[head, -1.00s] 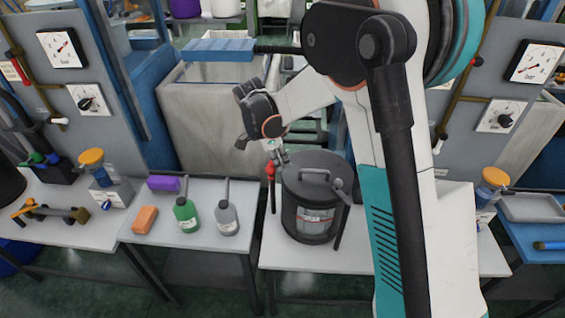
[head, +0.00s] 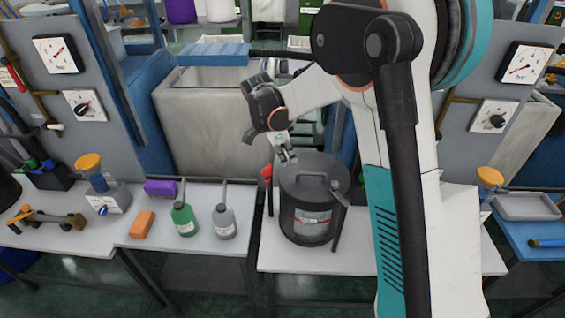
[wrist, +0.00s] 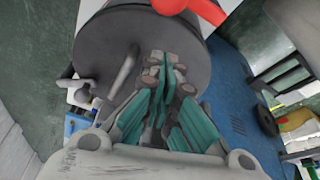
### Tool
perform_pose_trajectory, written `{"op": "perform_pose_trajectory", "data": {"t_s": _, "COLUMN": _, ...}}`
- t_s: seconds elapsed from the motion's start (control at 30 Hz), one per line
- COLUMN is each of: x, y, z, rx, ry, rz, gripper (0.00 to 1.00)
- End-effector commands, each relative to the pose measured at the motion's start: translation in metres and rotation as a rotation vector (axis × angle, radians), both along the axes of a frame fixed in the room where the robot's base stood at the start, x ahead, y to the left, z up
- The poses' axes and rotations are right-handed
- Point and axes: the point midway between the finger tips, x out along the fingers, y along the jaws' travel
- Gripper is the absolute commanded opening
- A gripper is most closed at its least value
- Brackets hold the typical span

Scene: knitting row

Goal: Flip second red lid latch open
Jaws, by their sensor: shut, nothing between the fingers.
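A dark grey round pot (head: 303,222) with a lid (head: 312,172) and a bar handle stands on the white table. A red lid latch (head: 267,172) shows at the pot's left side. In the wrist view a red latch part (wrist: 205,10) lies at the top edge, beyond the lid (wrist: 115,55). I cannot tell from these views whether it is flipped open. My gripper (head: 288,157) is at the lid's back left, close to the red latch; it is shut and empty. In the wrist view its fingers (wrist: 165,65) are together over the lid's rim; contact is unclear.
A grey lever (head: 340,195) sits at the pot's right side. A green bottle (head: 184,219), a grey bottle (head: 224,222), an orange block (head: 142,224) and a purple block (head: 160,188) stand on the table to the left. A large bin (head: 210,130) stands behind.

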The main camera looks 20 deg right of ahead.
Motion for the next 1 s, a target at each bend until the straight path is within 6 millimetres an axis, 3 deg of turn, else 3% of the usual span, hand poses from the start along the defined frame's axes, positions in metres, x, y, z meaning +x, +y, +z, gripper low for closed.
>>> {"op": "perform_pose_trajectory", "data": {"t_s": 0.03, "x": 0.0, "y": 0.004, "z": 0.016, "rx": 0.0, "ry": 0.0, "rz": 0.001, "gripper": 0.0}}
{"op": "perform_pose_trajectory", "data": {"t_s": 0.2, "x": 0.001, "y": 0.013, "z": 0.046, "rx": 0.0, "ry": 0.0, "rz": 0.0, "gripper": 0.0}}
{"op": "perform_pose_trajectory", "data": {"t_s": 0.4, "x": 0.002, "y": 0.021, "z": 0.066, "rx": 0.0, "ry": 0.0, "rz": 0.0, "gripper": 0.0}}
{"op": "perform_pose_trajectory", "data": {"t_s": 1.0, "x": 0.001, "y": 0.022, "z": 0.071, "rx": 0.001, "ry": -0.001, "rz": 0.004, "gripper": 0.0}}
